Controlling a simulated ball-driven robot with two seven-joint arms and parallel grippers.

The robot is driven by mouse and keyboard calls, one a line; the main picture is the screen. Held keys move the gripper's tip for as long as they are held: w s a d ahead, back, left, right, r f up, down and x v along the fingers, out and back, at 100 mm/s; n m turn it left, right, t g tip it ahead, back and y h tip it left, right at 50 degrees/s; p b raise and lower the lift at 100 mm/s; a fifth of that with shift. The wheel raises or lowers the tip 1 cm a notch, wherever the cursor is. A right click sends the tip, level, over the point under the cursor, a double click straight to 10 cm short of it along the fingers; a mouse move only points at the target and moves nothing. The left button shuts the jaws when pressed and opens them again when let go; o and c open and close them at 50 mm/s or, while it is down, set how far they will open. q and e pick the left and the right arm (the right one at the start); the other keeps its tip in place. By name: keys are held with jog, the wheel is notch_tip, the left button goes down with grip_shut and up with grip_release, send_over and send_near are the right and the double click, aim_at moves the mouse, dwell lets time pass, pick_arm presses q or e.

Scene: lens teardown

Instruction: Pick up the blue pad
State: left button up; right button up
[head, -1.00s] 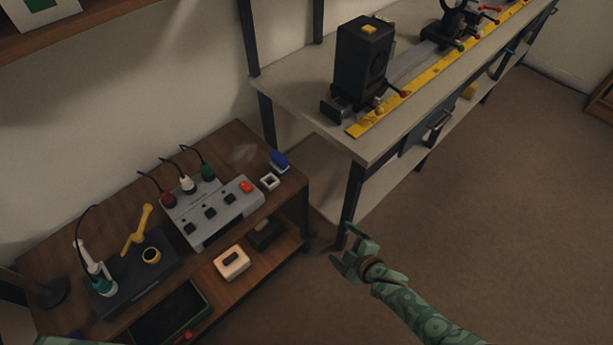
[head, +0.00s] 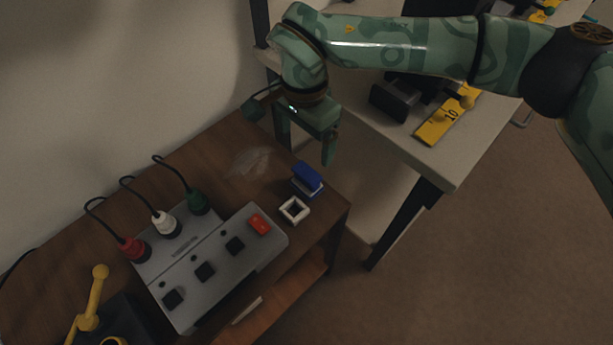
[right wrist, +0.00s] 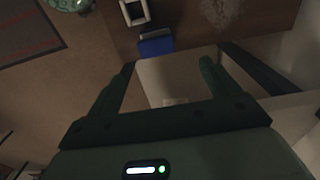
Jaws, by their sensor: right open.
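The blue pad (head: 307,177) sits with a white base or underside near the right end of the brown wooden table, beside a small white square frame. It also shows in the right wrist view as a small blue block (right wrist: 156,47), just beyond the fingertips. My right gripper (head: 306,153) is open, points down and appears above and behind the pad in the head view. In the right wrist view the space between the fingers (right wrist: 167,66) is empty, and the pad lies ahead of them. My left gripper is not in view.
The white square frame (head: 294,210) is close to the pad. A grey switch box (head: 215,262) with a red button and cabled plugs stands to the left. A light workbench (head: 450,165) with a yellow ruler (head: 447,118) is on the right. The table behind the pad is clear.

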aim_at(307, 172)
notch_tip(307, 172, down, 8)
jog(key=shift+f+b, duration=0.1)
jog(key=shift+b, duration=1.15)
jog(key=f+b, duration=0.1)
jog(key=f, duration=0.2)
jog(key=f+b, duration=0.1)
jog(key=f, duration=0.1)
jog(key=shift+s+d+b, duration=0.15)
jog(key=shift+s+b, duration=0.15)
jog(key=shift+b, duration=0.05)
jog(key=shift+f, duration=0.15)
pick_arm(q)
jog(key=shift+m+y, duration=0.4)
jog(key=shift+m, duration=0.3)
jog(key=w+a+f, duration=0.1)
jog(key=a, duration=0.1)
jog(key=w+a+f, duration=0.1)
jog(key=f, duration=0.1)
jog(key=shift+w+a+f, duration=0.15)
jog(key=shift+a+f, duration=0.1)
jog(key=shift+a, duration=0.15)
pick_arm(e)
jog(key=c, duration=1.1)
